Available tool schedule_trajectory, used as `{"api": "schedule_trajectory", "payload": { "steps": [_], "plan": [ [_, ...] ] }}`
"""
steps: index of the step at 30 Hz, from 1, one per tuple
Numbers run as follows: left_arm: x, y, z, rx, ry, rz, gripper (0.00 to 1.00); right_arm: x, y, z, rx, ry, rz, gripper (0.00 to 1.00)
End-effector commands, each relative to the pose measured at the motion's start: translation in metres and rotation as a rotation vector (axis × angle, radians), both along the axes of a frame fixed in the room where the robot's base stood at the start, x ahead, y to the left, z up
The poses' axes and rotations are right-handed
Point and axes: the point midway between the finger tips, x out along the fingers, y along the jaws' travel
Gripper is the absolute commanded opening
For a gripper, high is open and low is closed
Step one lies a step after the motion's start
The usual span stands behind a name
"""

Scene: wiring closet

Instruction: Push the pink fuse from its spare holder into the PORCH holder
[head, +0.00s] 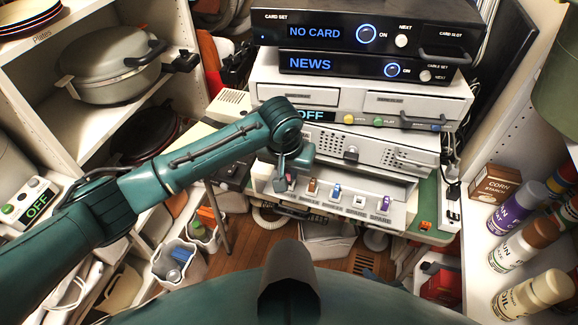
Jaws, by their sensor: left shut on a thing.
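My left gripper (290,176) reaches in from the left over the front left of a white fuse shelf and points down. It is shut on the pink fuse (290,183), of which only a small patch shows at the fingertips. The fuse is at the left end of the row of spare holders (336,205); I cannot tell whether it is seated or lifted. Brown (312,187), blue (336,191), white (359,201) and purple (385,203) pieces stand to its right. No PORCH label is readable, and my arm hides part of the panel behind. My right gripper is not in view.
A white panel with small fittings (352,150) stands behind the spare row, under a white unit reading OFF (430,107) and black boxes (360,62). A small orange piece (425,225) lies at right.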

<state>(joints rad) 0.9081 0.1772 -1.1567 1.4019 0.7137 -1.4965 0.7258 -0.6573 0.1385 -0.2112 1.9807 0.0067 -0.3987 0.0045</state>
Motion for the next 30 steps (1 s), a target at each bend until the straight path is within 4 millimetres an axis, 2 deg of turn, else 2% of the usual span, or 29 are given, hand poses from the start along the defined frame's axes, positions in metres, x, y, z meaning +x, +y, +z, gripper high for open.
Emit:
{"api": "schedule_trajectory", "payload": {
  "steps": [26,27,30],
  "plan": [
    [0.000,0.000,-0.020,0.000,0.001,0.001,0.00,-0.001,0.000,-0.002,0.000,0.002,0.000,0.30],
    [0.000,0.000,-0.020,0.000,0.000,0.001,0.13,-0.001,0.000,-0.002,-0.001,0.003,0.000,0.30],
    [0.000,0.000,-0.019,0.000,0.000,0.001,0.21,-0.002,0.000,-0.002,-0.001,0.003,0.000,0.30]
  ]
}}
